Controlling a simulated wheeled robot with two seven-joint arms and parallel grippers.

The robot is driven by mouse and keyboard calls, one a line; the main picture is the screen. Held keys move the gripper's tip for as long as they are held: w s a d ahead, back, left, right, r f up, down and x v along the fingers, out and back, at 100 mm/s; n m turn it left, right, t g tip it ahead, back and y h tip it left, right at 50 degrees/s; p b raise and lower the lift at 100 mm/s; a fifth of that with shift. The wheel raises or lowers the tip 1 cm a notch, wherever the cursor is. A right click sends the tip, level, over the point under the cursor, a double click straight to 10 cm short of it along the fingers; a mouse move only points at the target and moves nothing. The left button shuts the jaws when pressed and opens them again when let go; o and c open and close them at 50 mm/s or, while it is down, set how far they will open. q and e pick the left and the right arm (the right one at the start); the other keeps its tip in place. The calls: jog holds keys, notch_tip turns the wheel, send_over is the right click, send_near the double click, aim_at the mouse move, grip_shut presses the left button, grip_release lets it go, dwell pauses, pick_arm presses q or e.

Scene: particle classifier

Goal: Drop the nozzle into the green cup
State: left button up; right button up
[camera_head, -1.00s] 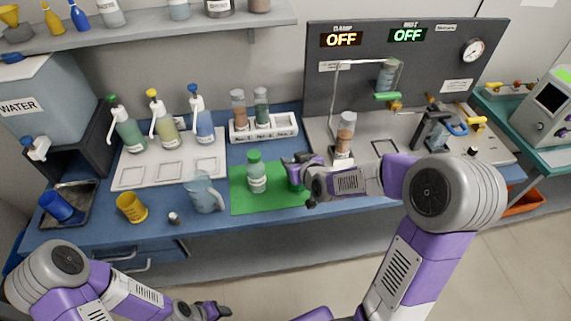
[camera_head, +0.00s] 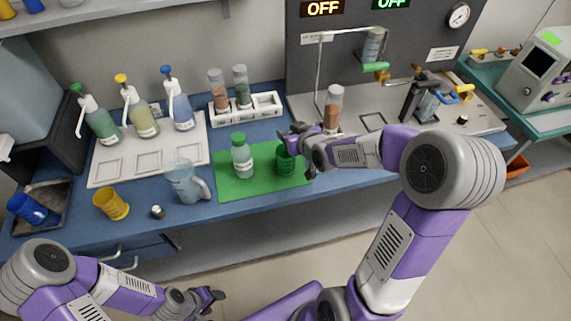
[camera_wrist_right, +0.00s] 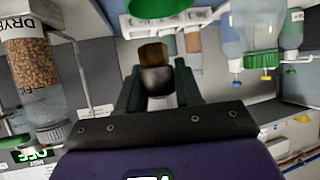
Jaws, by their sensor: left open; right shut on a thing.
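The green cup (camera_head: 286,160) stands on the right part of the green mat (camera_head: 230,188), partly hidden behind my right gripper. My right gripper (camera_head: 287,136) is above the cup. In the right wrist view its fingers (camera_wrist_right: 156,92) are shut on the nozzle (camera_wrist_right: 154,68), a small dark grey piece with a brown end. A green round rim, seemingly the cup (camera_wrist_right: 160,7), shows at the top edge of that view, apart from the nozzle. My left gripper (camera_head: 214,296) is open and empty in front of the bench.
A green-capped bottle (camera_head: 242,158) stands close left of the cup. Further left are a clear jug (camera_head: 183,182), a small grey-white piece (camera_head: 157,212) and a yellow cup (camera_head: 111,204). A jar of brown grains (camera_head: 332,108) stands behind my right gripper.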

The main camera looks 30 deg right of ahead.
jog(key=o, duration=1.1)
jog(key=p+v, duration=0.2)
jog(key=v, duration=0.5)
jog(key=shift+s+r, duration=0.15)
jog(key=shift+s, duration=0.15)
